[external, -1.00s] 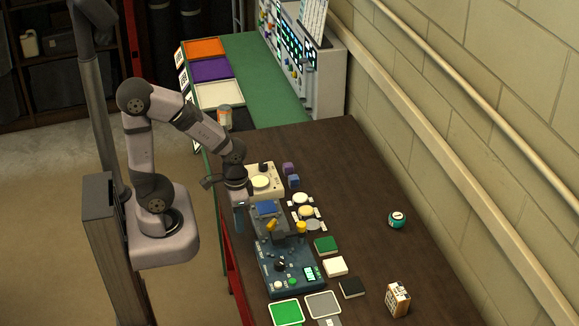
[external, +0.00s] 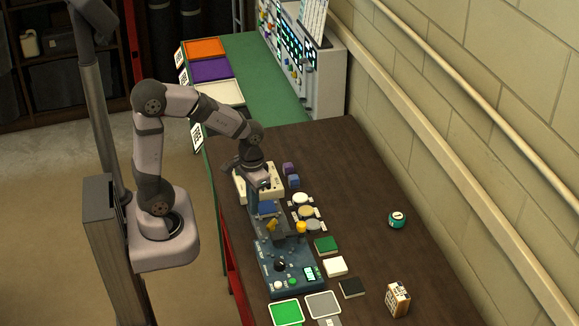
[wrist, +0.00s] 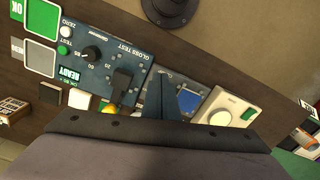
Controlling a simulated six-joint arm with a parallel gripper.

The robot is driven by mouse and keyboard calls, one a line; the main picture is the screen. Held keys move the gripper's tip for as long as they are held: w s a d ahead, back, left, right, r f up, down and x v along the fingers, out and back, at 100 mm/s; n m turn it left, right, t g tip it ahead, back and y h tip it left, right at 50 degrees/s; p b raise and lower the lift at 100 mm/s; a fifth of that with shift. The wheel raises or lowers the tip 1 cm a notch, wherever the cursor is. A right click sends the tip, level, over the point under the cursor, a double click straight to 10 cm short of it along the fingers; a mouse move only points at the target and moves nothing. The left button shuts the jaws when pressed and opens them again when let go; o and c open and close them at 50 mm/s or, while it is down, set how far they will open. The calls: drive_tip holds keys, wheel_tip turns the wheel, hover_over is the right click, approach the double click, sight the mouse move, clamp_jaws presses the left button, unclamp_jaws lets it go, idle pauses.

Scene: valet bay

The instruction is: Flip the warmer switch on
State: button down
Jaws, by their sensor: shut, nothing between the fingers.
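The warmer appears to be a cream box (external: 243,194) with a round pale plate, on the bench in front of my arm. It also shows at the right in the wrist view (wrist: 235,101), with a small green patch beside the plate. I cannot make out its switch clearly; my wrist covers part of the box in the external view. My gripper (external: 253,201) is shut and empty, pointing down at the box's near side. In the wrist view its dark blue fingers (wrist: 160,98) are together, between the gloss tester and the cream box. I cannot tell any contact.
A blue gloss tester (external: 272,262) with a black knob and a grey stand with a blue pad (external: 267,208) and yellow knob sit close by. The bench's right side is mostly clear.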

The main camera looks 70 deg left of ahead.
drive_tip(key=w+a+r+n+b, duration=0.1)
drive_tip(key=w+a+r+n, duration=0.2)
drive_tip(key=a, duration=0.4)
drive_tip(key=w+a+n+b, duration=0.1)
drive_tip(key=w+a+n, duration=0.25)
drive_tip(key=a, duration=0.35)
drive_tip(key=s+a+r+n+b, duration=0.1)
drive_tip(key=s+a+r+n, duration=0.1)
drive_tip(key=a+n, duration=0.2)
drive_tip(key=s+a+r+n+g+b, duration=0.1)
drive_tip(key=a+n, duration=0.3)
drive_tip(key=a, duration=0.7)
drive_tip(key=shift+s+a+r+b, duration=0.3)
drive_tip(key=shift+s+r+b, duration=0.05)
drive_tip(key=shift+s, duration=0.05)
drive_tip(key=f+p, duration=0.1)
drive_tip(key=f, duration=0.3)
drive_tip(key=s+f+p, duration=0.1)
drive_tip(key=f, duration=0.4)
drive_tip(key=f+p, duration=0.1)
drive_tip(key=f, duration=0.4)
drive_tip(key=shift+s, duration=0.35)
